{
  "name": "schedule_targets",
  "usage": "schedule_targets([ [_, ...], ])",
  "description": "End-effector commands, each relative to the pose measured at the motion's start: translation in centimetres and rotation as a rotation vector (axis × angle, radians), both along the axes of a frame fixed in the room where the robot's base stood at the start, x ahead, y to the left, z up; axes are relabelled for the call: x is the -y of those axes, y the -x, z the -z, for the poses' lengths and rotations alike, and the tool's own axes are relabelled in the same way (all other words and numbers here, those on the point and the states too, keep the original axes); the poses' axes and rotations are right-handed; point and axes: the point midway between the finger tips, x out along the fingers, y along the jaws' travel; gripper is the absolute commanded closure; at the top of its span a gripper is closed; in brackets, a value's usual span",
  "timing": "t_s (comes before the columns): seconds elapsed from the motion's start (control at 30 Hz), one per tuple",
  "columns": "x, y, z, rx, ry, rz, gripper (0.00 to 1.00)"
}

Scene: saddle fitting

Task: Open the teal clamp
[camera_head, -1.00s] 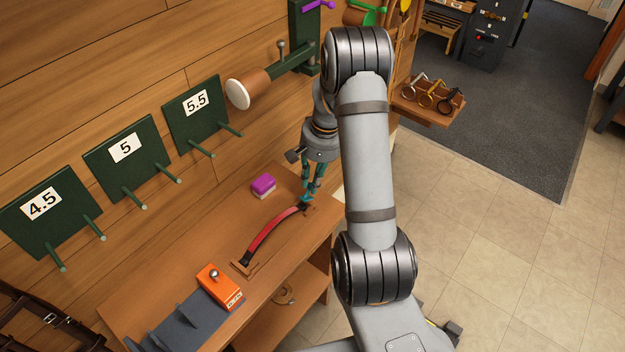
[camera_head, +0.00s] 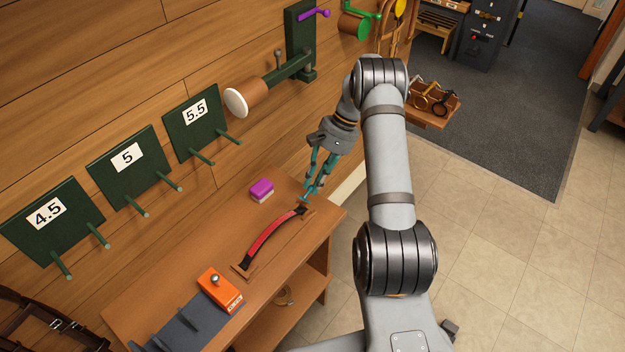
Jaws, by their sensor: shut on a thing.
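My gripper (camera_head: 317,184) is above the far right end of the workbench, pointing down and tilted. Its slim fingers look dark teal. It is shut on the teal clamp (camera_head: 304,199), a small bright teal piece at the fingertips, close to the dark end of a red strap (camera_head: 268,239). The clamp and fingers blend in colour, so the clamp's jaws are hard to make out. I cannot tell whether the clamp still touches the strap. The strap lies curved along the bench, its near end at a small wooden block.
A purple-and-white block (camera_head: 262,190) sits on the workbench (camera_head: 190,268) behind the strap. An orange box (camera_head: 219,289) stands at the near end. Green numbered racks with pegs (camera_head: 128,168) and a brown roller on a green arm (camera_head: 255,95) project from the wall.

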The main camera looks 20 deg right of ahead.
Motion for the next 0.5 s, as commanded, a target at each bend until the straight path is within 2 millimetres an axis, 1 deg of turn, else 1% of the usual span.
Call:
schedule_targets([
  [0.2, 0.53, -0.34, 0.46, -0.055, -0.074, 0.002, 1.0],
  [0.5, 0.72, -0.48, 0.58, -0.093, -0.123, 0.002, 1.0],
])
